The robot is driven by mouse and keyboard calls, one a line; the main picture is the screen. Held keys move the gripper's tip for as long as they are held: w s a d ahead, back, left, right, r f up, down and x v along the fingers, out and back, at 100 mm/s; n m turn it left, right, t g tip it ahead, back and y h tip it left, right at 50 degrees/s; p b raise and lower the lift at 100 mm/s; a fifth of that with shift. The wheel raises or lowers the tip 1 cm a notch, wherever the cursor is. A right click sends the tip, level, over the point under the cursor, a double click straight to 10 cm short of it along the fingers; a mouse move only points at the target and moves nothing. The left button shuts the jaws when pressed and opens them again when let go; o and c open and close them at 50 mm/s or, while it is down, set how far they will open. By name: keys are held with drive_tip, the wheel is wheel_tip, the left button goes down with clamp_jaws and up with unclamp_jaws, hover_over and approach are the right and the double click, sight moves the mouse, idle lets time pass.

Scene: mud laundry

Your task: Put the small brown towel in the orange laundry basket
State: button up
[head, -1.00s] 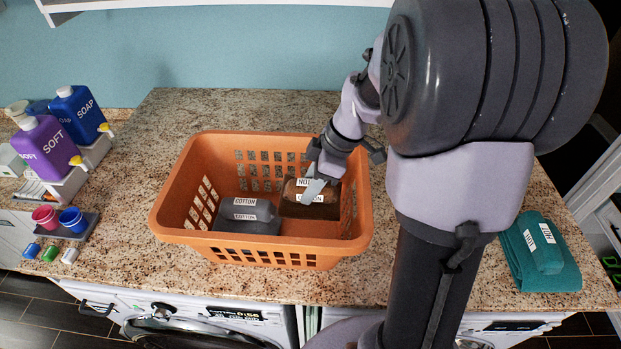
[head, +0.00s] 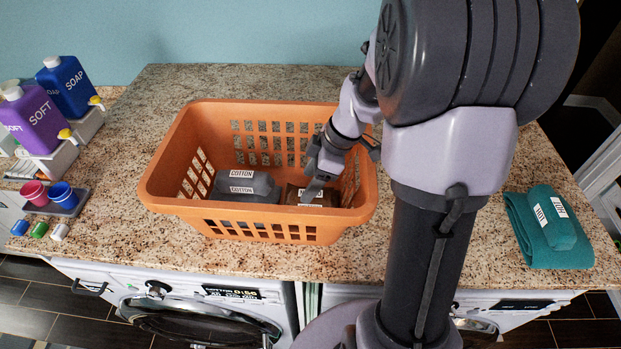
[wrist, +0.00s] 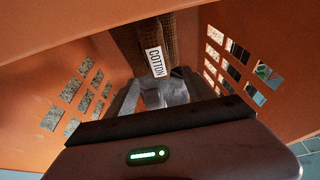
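The small brown towel (head: 306,195) is inside the orange laundry basket (head: 255,229), low down on its right side. Its white label shows. In the wrist view the towel (wrist: 155,40) is at the top centre with its COTTON label facing the camera. My gripper (head: 316,187) points down into the basket at the towel. In the wrist view its fingers (wrist: 160,92) lie at the two sides of the towel's near end and look shut on it. The lower part of the brown towel is hidden by the basket's front wall.
A grey towel (head: 248,187) labelled COTTON lies in the basket left of the brown one. A folded teal towel (head: 548,228) lies at the counter's right. Soap bottles (head: 66,92) and small cups (head: 62,194) stand at the left. Bare counter (head: 120,190) lies left of the basket.

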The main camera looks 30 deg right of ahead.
drive_tip(key=w+a+r+p+v, duration=0.1)
drive_tip(key=p+v, duration=0.5)
drive_tip(key=v, duration=0.8)
drive_tip(key=w+a+r+p+v, duration=0.1)
drive_tip(key=p+v, duration=0.6)
drive_tip(key=v, duration=0.7)
drive_tip(key=shift+w+a, duration=0.25)
drive_tip(key=shift+a, duration=0.5)
drive_tip(key=shift+r, duration=0.1)
